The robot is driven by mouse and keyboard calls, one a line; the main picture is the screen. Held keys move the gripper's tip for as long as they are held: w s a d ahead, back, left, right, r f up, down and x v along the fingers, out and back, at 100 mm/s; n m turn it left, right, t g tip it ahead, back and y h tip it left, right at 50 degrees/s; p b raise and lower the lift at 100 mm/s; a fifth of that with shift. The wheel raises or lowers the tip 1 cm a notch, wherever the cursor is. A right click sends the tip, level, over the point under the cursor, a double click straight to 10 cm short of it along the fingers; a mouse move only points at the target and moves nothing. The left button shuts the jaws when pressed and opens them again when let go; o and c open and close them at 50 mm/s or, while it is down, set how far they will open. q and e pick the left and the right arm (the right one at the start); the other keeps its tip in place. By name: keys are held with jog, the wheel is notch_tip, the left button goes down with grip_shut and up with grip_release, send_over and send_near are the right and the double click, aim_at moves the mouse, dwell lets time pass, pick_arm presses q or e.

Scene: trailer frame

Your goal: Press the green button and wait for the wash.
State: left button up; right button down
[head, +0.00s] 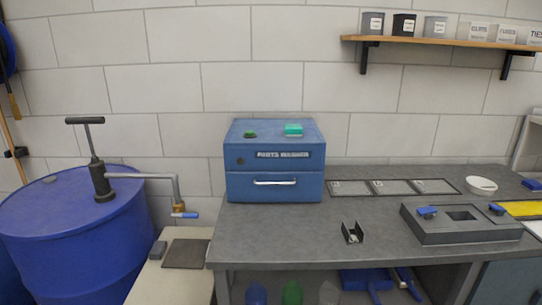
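The blue parts washer (274,161) stands at the back left of the grey workbench, against the block wall. A small dark green round button (250,134) sits on the left of its top. Neither of my grippers is in view.
A blue drum with a hand pump (102,181) stands at the left. A small dark bracket (352,232), a grey fixture block (459,222), a marked tray (392,187) and a white bowl (481,186) are on the bench. A shelf (449,42) hangs above right.

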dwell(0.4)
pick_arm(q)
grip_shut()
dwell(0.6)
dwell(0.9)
